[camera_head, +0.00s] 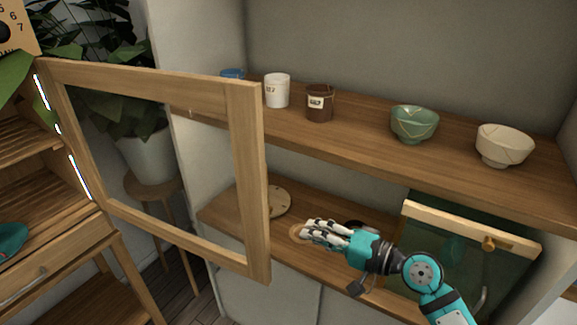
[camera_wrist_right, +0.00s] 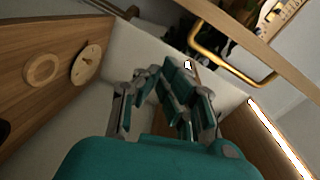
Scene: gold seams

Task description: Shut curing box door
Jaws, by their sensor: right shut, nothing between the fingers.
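The curing box door (camera_head: 247,180), a wooden frame around a clear pane, stands open wide in the head view. Its left edge is at the curing box (camera_head: 100,225), which has slatted shelves and a lit strip. My right gripper (camera_head: 308,231) is shut and empty, right of the door's free edge and apart from it, above the lower shelf. Its fingers (camera_wrist_right: 160,70) also show in the wrist view. There, a gold bar handle (camera_wrist_right: 215,72) lies beyond the fingers, by a wooden bar that looks like the door frame. My left gripper is not clearly seen.
The upper shelf (camera_head: 360,135) holds a white cup (camera_head: 277,90), a brown cup (camera_head: 320,102), a green bowl (camera_head: 414,122) and a cream bowl (camera_head: 505,145). A potted plant (camera_head: 147,155) on a stool stands behind the door.

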